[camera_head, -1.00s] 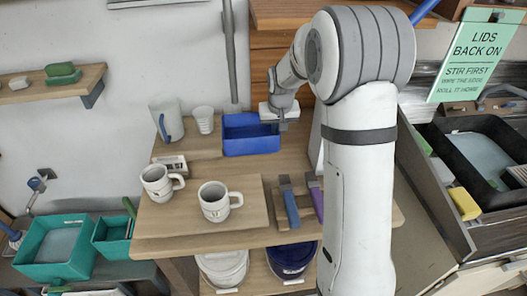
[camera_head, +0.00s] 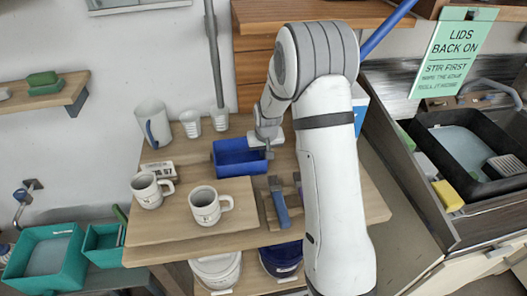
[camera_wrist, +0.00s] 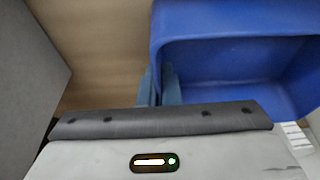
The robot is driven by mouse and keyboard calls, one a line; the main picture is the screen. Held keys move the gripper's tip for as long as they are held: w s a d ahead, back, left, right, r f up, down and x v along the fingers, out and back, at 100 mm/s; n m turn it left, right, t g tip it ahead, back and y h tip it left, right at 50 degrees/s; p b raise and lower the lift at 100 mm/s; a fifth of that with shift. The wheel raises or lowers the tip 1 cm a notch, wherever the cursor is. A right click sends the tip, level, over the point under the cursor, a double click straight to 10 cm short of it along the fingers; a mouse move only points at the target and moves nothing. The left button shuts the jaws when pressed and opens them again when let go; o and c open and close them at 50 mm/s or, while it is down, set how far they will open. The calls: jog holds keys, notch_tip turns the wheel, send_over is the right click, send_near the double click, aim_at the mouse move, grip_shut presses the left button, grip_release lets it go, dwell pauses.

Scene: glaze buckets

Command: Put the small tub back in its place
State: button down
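The small blue tub (camera_head: 232,160) is over the back middle of the wooden table, just behind the board with the mugs. It looks upright. My gripper (camera_head: 267,146) is at the tub's right side in the head view. In the wrist view, my gripper's fingers (camera_wrist: 160,86) are close together on either side of the wall of the blue tub (camera_wrist: 235,22), so they appear shut on it. The tub's inside looks empty. I cannot tell whether its base touches the table.
Two mugs (camera_head: 207,207) stand on the raised board (camera_head: 170,232). A pitcher (camera_head: 153,123) and two small cups (camera_head: 190,124) stand behind. A blue-handled tool (camera_head: 280,204) lies right of the board. Lidded buckets (camera_head: 216,270) sit below. A black sink (camera_head: 460,150) is at right.

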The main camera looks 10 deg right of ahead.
jog(key=c, duration=1.6)
grip_release()
jog(key=shift+c, duration=0.2)
jog(key=b+v, duration=0.1)
jog(key=v, duration=1)
jog(key=shift+s+r, duration=0.25)
jog(key=shift+r, duration=0.4)
jog(key=s+r, duration=0.3)
jog(key=s, duration=0.4)
jog(key=s+r, duration=0.4)
jog(key=s, duration=0.3)
jog(key=shift+s+d+r, duration=0.25)
jog(key=shift+d, duration=0.1)
jog(key=s, duration=1.3)
jog(key=shift+s+d+r, duration=0.2)
jog(key=shift+r, duration=0.05)
jog(key=shift+o, duration=0.4)
jog(key=shift+s+f, duration=0.1)
jog(key=shift+s, duration=0.25)
